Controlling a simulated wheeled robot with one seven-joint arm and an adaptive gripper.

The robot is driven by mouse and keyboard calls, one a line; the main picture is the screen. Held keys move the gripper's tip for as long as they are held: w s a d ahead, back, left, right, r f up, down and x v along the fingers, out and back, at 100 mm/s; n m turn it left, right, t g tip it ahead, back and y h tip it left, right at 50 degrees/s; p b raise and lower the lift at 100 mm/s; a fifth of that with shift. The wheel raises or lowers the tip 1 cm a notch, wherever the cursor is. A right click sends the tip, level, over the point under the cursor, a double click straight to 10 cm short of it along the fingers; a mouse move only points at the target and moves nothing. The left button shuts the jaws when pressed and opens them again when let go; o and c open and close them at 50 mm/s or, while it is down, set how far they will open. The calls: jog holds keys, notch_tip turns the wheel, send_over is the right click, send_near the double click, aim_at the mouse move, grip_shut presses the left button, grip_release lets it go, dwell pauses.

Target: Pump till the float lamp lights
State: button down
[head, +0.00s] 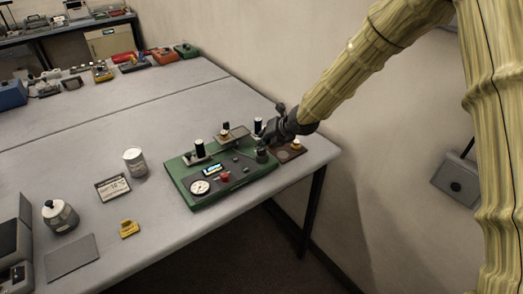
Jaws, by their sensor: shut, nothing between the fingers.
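A green-based apparatus (223,194) sits near the table's right front edge. It carries a white round gauge (200,187), a small lit display (212,170), a red knob (225,177), small dark knobs and upright black cylinders (200,148). I cannot tell which part is the pump or the float lamp, nor whether a lamp is lit. My gripper (264,150) is shut and points down at the apparatus's right back corner. It is small and dark here; whether it touches a part is unclear. My arm comes in from the upper right in a yellowish sleeve.
A brown plate with small parts (290,152) lies right of the apparatus, by the table edge. The wall is close behind.

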aim_at(264, 149)
jog(key=shift+f, duration=0.15)
jog(key=shift+f+b, duration=0.3)
jog(key=shift+b, duration=0.05)
jog(key=shift+s+f+b, duration=0.1)
jog(key=shift+f+b, duration=0.55)
jog(key=shift+f, duration=0.25)
dwell(1.4)
jog(key=shift+r, duration=0.1)
jog(key=shift+r+p, duration=0.9)
jog(key=shift+r, duration=0.3)
jog(key=shift+r+p, duration=1.7)
jog(key=shift+r, duration=0.85)
jog(key=shift+d, duration=0.1)
dwell(0.7)
